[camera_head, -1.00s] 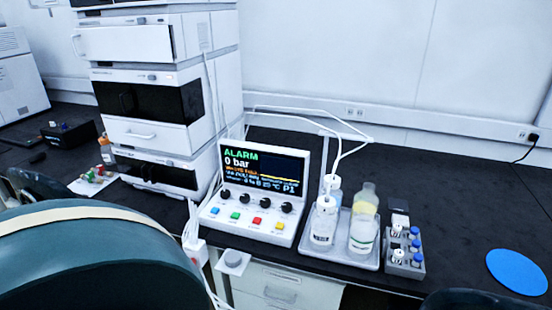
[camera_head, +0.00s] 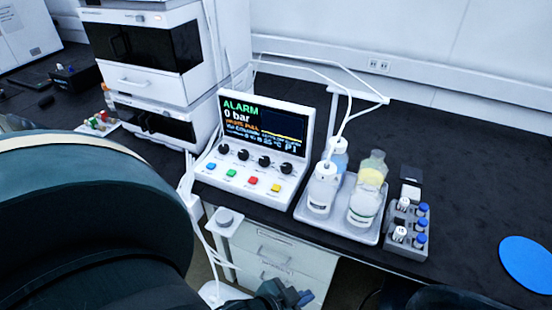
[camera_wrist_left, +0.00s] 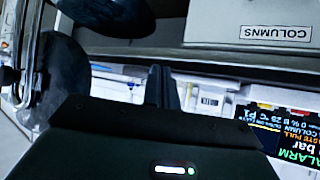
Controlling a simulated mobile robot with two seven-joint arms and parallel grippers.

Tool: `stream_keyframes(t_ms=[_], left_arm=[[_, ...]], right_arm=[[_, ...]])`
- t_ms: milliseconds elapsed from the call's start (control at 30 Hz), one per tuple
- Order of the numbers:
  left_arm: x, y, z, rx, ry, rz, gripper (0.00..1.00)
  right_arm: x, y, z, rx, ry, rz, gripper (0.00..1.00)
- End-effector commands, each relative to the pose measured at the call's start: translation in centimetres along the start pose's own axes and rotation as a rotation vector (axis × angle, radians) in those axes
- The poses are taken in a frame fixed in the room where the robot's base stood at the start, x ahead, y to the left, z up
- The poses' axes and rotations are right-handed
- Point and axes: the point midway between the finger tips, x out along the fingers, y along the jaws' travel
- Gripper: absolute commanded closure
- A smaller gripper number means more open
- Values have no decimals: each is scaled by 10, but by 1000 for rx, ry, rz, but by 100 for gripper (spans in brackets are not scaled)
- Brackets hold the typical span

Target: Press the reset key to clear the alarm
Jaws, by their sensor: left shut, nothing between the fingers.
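The control box (camera_head: 250,150) stands near the bench's front edge, its screen (camera_head: 263,124) reading ALARM and 0 bar. Below a row of black knobs are a blue key (camera_head: 211,165), a green key (camera_head: 231,174), a red key (camera_head: 253,181) and a yellow key (camera_head: 275,188). The key labels are too small to read. My left gripper (camera_head: 290,297) is shut and empty, low in front of the bench drawers and apart from the keys. In the left wrist view its dark fingers (camera_wrist_left: 161,87) show, with the screen (camera_wrist_left: 283,125) upside down at right. My right gripper is not in view.
A grey tray with bottles (camera_head: 340,226) stands right of the box, then a vial rack (camera_head: 408,233) and a blue disc (camera_head: 526,263). The instrument stack (camera_head: 150,75) is behind left. White tubes arch above.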

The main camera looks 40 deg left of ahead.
Motion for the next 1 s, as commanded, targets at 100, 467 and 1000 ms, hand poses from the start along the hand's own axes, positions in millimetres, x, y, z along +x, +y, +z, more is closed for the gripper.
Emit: stream_keyframes(t_ms=[100, 467, 1000], left_arm=[[19, -38, -30, 103, 142, -46, 100], [50, -179, -174, 834, 495, 277, 100], [18, -316, -183, 1022, -19, 350, 100]], right_arm=[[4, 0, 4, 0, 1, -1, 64], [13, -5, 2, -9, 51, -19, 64], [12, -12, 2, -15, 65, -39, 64]])
